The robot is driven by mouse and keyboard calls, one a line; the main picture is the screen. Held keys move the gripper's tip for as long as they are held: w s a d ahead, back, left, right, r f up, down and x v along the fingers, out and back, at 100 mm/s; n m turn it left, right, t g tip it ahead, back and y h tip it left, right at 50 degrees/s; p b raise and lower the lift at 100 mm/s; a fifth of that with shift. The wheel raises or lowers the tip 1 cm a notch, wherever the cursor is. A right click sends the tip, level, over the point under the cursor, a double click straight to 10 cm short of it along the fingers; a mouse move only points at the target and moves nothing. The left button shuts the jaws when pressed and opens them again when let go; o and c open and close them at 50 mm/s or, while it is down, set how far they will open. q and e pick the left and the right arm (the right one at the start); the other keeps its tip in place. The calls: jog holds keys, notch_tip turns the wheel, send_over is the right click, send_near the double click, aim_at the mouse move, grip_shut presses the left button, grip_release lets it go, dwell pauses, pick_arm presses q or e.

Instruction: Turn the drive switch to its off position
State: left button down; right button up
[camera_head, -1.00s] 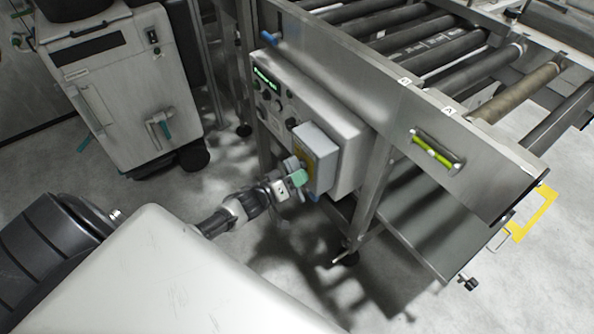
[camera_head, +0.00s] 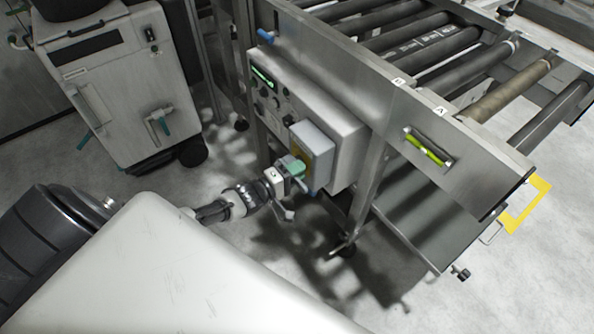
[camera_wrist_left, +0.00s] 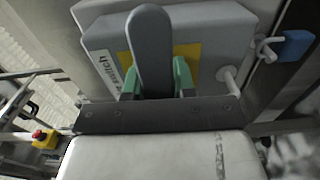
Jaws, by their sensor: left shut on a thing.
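The drive switch is a light grey box (camera_head: 318,150) on the side of the roller conveyor's control panel. In the left wrist view the box (camera_wrist_left: 217,42) has a yellow plate (camera_wrist_left: 188,54) and a dark grey lever handle (camera_wrist_left: 152,45). My left gripper (camera_head: 293,165) is at the front face of the box. In the wrist view its green fingers (camera_wrist_left: 157,79) stand on both sides of the handle and are shut on it. In the head view the gripper hides the handle. The position marks cannot be read. My right gripper is not in view.
A blue padlock (camera_wrist_left: 292,45) hangs beside the box. The control panel (camera_head: 275,100) has a green display and several knobs. A metal leg (camera_head: 367,195) stands right of the box. A white cabinet (camera_head: 125,90) stands at left. Floor between them is open.

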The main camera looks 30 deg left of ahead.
pick_arm(q)
jog(key=shift+n, duration=0.3)
jog(key=c, duration=0.9)
grip_release()
jog(key=v, duration=1)
jog(key=shift+s+a, duration=0.2)
jog(key=shift+s, duration=0.15)
jog(key=shift+f, duration=0.1)
